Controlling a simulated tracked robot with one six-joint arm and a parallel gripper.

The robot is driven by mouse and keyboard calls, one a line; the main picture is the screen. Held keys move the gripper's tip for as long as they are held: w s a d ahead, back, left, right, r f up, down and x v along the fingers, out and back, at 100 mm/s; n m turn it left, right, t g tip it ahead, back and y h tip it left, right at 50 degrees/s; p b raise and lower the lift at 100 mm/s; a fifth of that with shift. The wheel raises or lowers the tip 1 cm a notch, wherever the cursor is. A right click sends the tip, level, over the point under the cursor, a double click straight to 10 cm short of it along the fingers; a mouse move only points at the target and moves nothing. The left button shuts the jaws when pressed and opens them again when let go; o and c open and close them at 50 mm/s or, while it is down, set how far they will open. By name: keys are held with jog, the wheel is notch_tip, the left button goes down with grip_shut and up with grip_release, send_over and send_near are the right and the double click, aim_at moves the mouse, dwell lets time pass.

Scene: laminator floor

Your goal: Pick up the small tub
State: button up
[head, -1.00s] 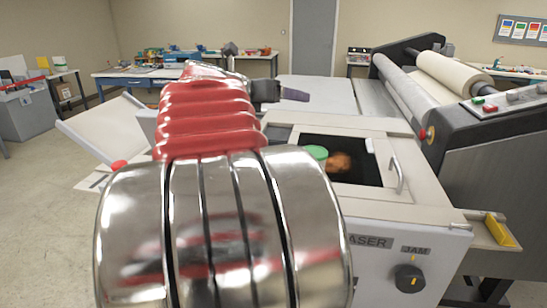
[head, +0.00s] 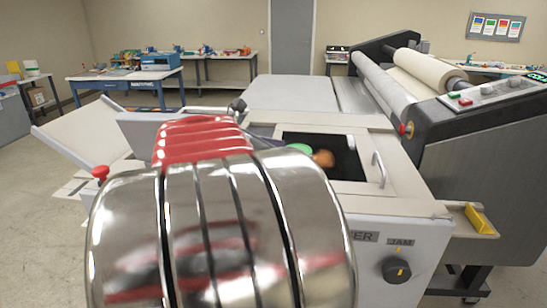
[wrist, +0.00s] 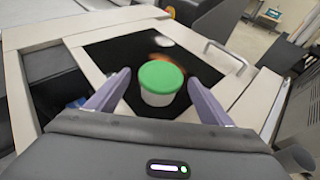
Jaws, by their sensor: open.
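The small tub (wrist: 160,96) is white with a green lid. In the wrist view it stands upright in the dark recess (wrist: 105,55) in the top of the machine. My gripper (wrist: 158,88) is open, with its two purple-grey fingers on either side of the tub and gaps showing on both sides. I cannot tell how deep the fingertips reach. In the head view only the green lid (head: 301,148) shows; my arm hides the rest of the tub and most of my gripper.
An orange-brown item (head: 324,158) lies close beside the tub in the recess. A metal handle (head: 379,169) stands at the recess's right edge. Rollers (head: 385,85) rise behind to the right. A yellow block (head: 478,219) sits on a side shelf.

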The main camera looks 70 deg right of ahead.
jog(key=shift+x, duration=1.2)
jog(key=shift+x, duration=2.6)
jog(key=shift+c, duration=0.3)
jog(key=c, duration=0.9)
